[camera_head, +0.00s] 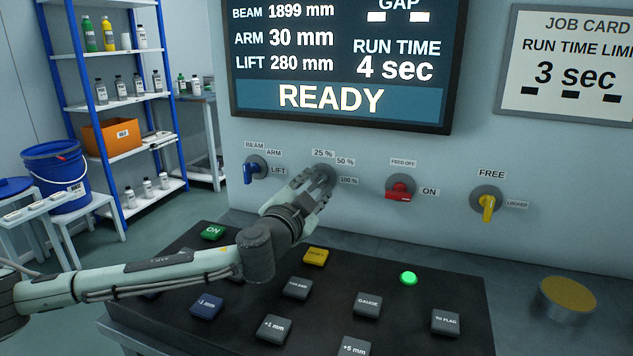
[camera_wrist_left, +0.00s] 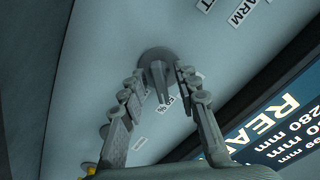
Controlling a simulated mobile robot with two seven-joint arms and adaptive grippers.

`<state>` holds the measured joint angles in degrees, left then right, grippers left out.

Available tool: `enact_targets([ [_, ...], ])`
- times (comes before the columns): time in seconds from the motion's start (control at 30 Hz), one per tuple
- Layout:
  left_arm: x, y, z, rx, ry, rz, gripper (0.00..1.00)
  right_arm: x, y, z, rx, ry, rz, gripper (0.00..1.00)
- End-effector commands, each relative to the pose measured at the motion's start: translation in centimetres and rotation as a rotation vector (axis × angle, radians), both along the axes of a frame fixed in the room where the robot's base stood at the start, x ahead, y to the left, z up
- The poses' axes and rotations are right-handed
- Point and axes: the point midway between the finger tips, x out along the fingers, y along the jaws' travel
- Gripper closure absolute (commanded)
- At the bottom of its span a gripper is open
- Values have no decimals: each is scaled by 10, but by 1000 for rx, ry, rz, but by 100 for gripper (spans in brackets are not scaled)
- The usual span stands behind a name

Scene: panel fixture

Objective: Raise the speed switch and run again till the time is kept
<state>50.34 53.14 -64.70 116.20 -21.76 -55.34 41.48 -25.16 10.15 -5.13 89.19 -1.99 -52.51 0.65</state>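The grey speed switch (camera_head: 325,172) is on the wall panel, with labels 25 %, 50 % and 100 % around it. My left gripper (camera_head: 312,187) is at it and partly hides it. In the left wrist view the switch's handle (camera_wrist_left: 159,80) stands between the fingers (camera_wrist_left: 160,80), which are apart; a gap shows on one side. The display (camera_head: 345,65) reads READY, RUN TIME 4 sec. The job card (camera_head: 575,62) gives a run time limit of 3 sec. My right gripper is not in view.
A blue switch (camera_head: 252,170), a red switch (camera_head: 399,190) and a yellow switch (camera_head: 487,204) share the panel. Below is a dark console (camera_head: 420,335) with a green ON button (camera_head: 213,232), a yellow button (camera_head: 315,256), a lit green lamp (camera_head: 408,278) and several other buttons.

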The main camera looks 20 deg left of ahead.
Motion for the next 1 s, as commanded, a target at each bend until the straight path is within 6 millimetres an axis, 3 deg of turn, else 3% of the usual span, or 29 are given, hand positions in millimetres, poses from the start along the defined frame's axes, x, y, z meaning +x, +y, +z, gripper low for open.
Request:
enact_targets([
  [0.33, 6, 0, 0, 0, 0, 0, 69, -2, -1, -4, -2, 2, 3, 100],
  [0.6, 6, 0, 0, 0, 0, 0, 100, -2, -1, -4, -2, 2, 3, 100],
  [1.0, 6, 0, -1, 38, -1, 1, 100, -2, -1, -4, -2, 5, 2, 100],
])
